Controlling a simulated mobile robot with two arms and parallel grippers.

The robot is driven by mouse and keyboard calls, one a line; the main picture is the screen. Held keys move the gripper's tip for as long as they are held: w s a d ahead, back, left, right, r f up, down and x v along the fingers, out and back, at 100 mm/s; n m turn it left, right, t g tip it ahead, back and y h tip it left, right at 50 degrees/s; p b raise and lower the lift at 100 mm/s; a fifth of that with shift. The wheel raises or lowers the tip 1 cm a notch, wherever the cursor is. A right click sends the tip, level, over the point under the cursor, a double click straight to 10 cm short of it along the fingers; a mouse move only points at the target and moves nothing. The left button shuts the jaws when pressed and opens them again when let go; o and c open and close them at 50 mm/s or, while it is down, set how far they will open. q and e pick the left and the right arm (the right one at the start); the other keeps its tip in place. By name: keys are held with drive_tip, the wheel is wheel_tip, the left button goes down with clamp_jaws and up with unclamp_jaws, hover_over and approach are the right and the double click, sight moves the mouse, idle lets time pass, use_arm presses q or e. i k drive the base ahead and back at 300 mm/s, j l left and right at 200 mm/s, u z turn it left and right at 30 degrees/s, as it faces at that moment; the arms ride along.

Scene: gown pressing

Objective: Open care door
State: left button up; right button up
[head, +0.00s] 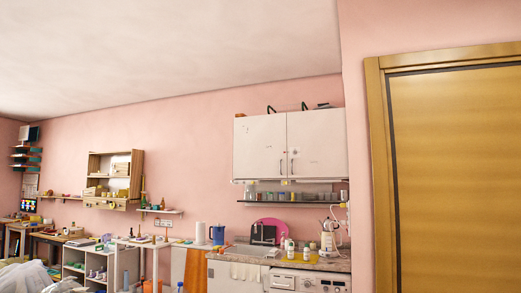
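A wooden door (460,180) in a yellowish wooden frame (380,170) stands at the right edge of the head view. It looks closed, and no handle shows in the visible part. A white two-door wall cabinet (317,145) hangs left of it, with both doors shut and two dark handles near the middle. A white front-panel appliance (310,282) sits under the counter, cut off by the lower edge. I cannot tell which of these is the care door. Neither of my grippers is in view.
A wooden wall shelf (98,163) and work tables are farther left. The floor is out of view.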

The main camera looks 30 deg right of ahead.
sight(259, 142)
drive_tip(key=i+z, duration=0.35)
drive_tip(key=i, duration=0.65)
drive_tip(key=i+l+z, duration=0.25)
drive_tip(key=i+l, duration=0.15)
drive_tip(key=i, duration=0.3)
drive_tip(key=i+l+z, duration=0.3)
drive_tip(key=i, duration=0.4)
drive_tip(key=i+z, duration=0.25)
drive_tip(key=i, duration=0.45)
drive_tip(key=i+j+z, duration=0.3)
drive_tip(key=i+j, duration=0.3)
drive_tip(key=i+j+z, duration=0.15)
drive_tip(key=i+j, duration=0.15)
drive_tip(key=i+j+z, duration=0.15)
drive_tip(key=i+j, duration=0.2)
drive_tip(key=i+j+z, duration=0.15)
drive_tip(key=j, duration=0.3)
drive_tip(key=i+j+z, duration=0.15)
drive_tip(key=i+j, duration=0.2)
drive_tip(key=i+j+z, duration=0.15)
drive_tip(key=j, duration=0.4)
drive_tip(key=i, duration=0.1)
